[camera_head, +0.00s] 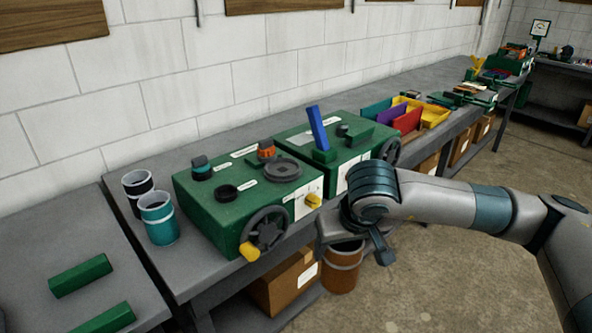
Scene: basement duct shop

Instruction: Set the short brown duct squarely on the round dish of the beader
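The short brown duct (342,278) is upright with a pale rim and band, in front of the bench. My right gripper (354,242) is at its top, with a finger to each side, and appears shut on it. The gripper hides part of the rim. The beader is a green machine (224,212) with a dark handwheel and yellow knob at its front. Its round dark dish (283,171) lies empty on top, behind and left of the duct in the picture, apart from it. My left gripper is not in view.
A teal duct (158,222) and a black one (138,190) stand left of the beader. A second green machine (322,150) with an upright blue lever stands to its right, near my arm. Coloured bins (405,119) lie beyond. A cardboard box (286,282) is below.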

